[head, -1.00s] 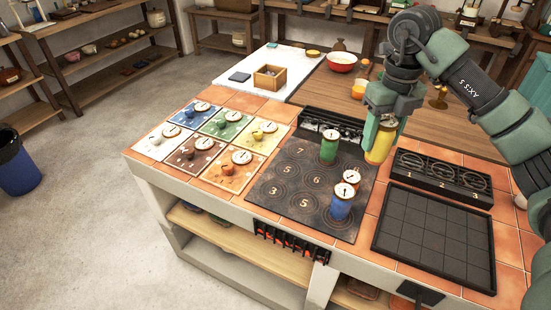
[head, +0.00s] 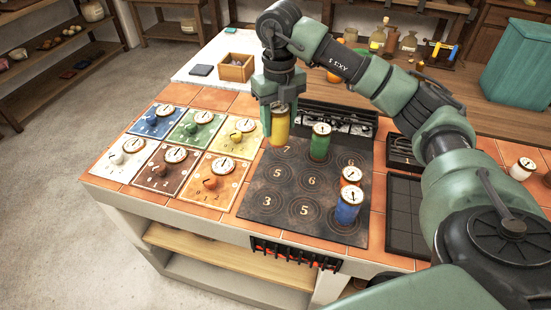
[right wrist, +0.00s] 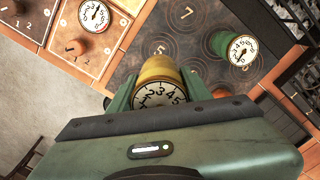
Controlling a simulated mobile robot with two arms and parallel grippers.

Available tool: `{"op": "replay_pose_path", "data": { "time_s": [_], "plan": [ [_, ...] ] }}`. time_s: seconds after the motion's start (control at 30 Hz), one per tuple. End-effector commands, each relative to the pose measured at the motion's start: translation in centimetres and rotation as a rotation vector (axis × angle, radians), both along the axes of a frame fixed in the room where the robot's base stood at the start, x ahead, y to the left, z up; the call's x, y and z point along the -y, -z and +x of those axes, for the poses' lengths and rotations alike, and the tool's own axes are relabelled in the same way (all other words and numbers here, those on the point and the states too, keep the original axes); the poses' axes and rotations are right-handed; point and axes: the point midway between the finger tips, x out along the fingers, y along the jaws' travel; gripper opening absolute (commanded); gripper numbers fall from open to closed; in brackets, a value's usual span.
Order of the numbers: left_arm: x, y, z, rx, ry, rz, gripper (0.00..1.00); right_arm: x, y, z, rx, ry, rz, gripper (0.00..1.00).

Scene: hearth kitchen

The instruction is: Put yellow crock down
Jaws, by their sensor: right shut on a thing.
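The yellow crock (head: 279,128), with a dial on its lid, is upright between the fingers of my right gripper (head: 278,112), which is shut on it. It is at the back left of the dark hob plate (head: 262,205), by the ring marked 7. I cannot tell whether its base touches the plate. In the right wrist view the yellow crock (right wrist: 155,72) shows between the green fingers (right wrist: 160,92), with the plate beyond it. My left gripper is not in view.
A green crock (head: 320,145) stands close to the right of the yellow one. A blue crock (head: 347,212) and a reddish crock (head: 350,174) stand at the plate's right side. Coloured dial tiles (head: 208,177) lie to the left. The plate's front-left rings are bare.

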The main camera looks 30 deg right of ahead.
Motion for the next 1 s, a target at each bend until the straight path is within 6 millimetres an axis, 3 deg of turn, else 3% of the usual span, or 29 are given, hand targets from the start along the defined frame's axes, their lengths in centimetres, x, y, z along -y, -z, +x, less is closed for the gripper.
{"op": "replay_pose_path", "data": {
  "time_s": [0.1, 0.3, 0.57, 0.8, 1.0],
  "plan": [
    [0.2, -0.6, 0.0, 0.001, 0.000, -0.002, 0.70, 0.0, 3.1, -0.1, -0.004, 0.001, -0.002, 0.00],
    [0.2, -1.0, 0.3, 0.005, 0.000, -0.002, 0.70, 0.0, 6.8, -0.1, -0.001, 0.000, -0.001, 0.00],
    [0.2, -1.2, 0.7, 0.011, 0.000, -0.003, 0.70, 0.0, 8.8, 0.0, 0.000, 0.000, 0.000, 0.00],
    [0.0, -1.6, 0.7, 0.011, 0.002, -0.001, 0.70, 0.0, 12.0, 0.0, 0.000, 0.000, 0.000, 0.00],
    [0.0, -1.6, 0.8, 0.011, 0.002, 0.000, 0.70, 0.0, 12.1, 0.0, 0.002, 0.000, 0.000, 0.00]
  ]
}}
